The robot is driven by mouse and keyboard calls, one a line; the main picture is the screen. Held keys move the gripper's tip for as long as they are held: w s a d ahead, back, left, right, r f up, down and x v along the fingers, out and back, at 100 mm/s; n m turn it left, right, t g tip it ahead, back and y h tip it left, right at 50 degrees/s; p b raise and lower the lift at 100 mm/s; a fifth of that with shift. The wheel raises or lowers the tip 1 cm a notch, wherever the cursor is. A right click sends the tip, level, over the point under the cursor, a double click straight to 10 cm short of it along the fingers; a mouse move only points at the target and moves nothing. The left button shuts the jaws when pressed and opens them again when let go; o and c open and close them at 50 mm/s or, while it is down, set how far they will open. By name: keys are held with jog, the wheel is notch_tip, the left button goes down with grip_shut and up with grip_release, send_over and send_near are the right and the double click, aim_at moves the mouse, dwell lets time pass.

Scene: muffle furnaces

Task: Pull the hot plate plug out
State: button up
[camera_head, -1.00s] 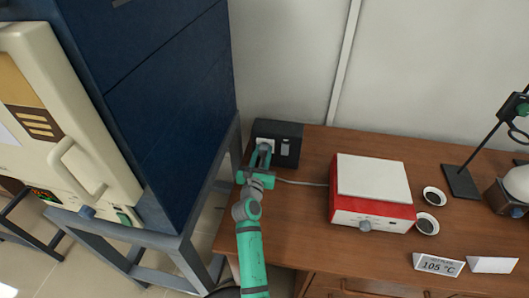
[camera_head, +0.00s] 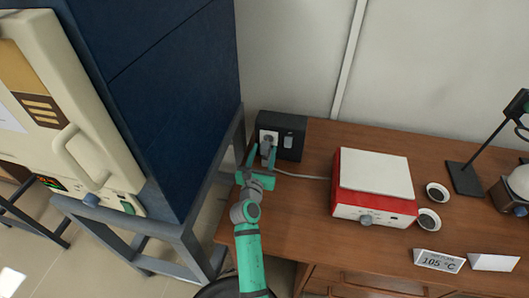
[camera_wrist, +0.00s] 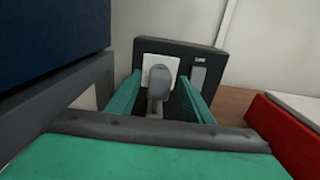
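The hot plate (camera_head: 374,187) is a red box with a white top on the wooden bench. Its pale cable (camera_head: 300,176) runs left toward a dark socket box (camera_head: 290,125) at the wall. The grey plug (camera_head: 267,143) is at the box's white socket face; it also shows in the wrist view (camera_wrist: 159,84). Whether it is fully seated I cannot tell. My gripper (camera_head: 261,156) is open, its green fingers on either side of the plug. In the wrist view my gripper (camera_wrist: 161,98) shows gaps between the plug and both fingers.
A dark blue cabinet (camera_head: 165,90) on a grey metal stand (camera_head: 150,236) is close on the left. A switch (camera_head: 288,140) is beside the socket. The front left bench is clear.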

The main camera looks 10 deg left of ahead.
jog(key=s+a, duration=0.1)
jog(key=s, duration=0.9)
jog(key=shift+s, duration=0.4)
jog(key=shift+a, duration=0.15)
